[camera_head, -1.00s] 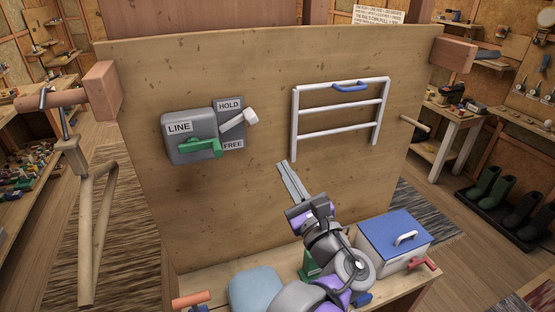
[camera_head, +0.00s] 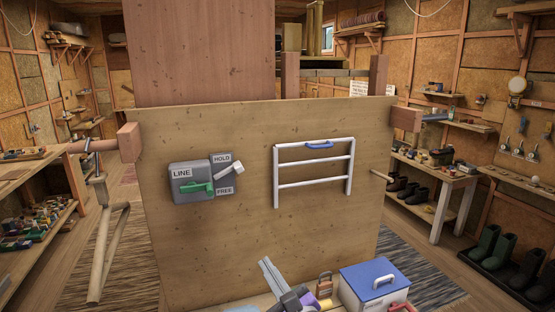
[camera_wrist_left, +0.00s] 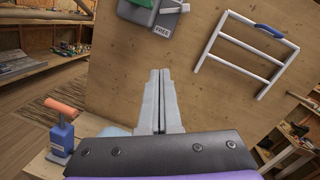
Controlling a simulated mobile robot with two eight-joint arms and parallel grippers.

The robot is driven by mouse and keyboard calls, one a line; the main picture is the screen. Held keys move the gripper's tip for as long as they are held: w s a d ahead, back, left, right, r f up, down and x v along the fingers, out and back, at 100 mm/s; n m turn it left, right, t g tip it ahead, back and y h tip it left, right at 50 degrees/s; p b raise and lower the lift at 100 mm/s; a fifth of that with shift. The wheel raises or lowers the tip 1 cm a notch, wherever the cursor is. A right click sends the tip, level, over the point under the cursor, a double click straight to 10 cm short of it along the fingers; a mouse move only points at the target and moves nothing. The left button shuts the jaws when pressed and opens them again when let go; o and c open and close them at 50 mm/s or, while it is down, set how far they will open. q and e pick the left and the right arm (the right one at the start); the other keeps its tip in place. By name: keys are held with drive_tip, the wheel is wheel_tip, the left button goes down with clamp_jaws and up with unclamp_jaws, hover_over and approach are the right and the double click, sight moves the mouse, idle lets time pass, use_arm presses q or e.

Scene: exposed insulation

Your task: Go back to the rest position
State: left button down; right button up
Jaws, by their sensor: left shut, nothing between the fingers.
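My left gripper (camera_head: 268,272) is at the bottom of the head view, low in front of the wooden panel (camera_head: 255,240). Its two fingers lie together and empty, as the left wrist view also shows (camera_wrist_left: 159,82). It touches nothing that I can see. A white rack (camera_head: 313,182) with a blue grip (camera_head: 319,145) is on the panel, above and right. My right gripper does not show.
The left wrist view shows a blue bottle-like tool with an orange handle (camera_wrist_left: 62,128). Wooden blocks (camera_head: 130,142) jut from the panel's sides.

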use_arm(q)
drive_tip(key=s+a+f+n+g+h, duration=0.1)
drive_tip(key=s+a+f+n+g, duration=0.3)
drive_tip(key=a+f, duration=0.4)
drive_tip(key=s+a+f+n+g+h, duration=0.15)
drive_tip(key=a+f+n+g, duration=0.25)
drive_tip(key=a+f+n, duration=0.4)
drive_tip(key=s+f+n+g+h, duration=0.3)
drive_tip(key=s+f+n+h, duration=0.3)
drive_tip(key=s+f+n, duration=0.5)
drive_tip(key=s+a+n, duration=0.1)
drive_tip(key=s+n, duration=0.1)
drive_tip(key=shift+s+f, duration=0.15)
drive_tip(key=shift+s, duration=0.25)
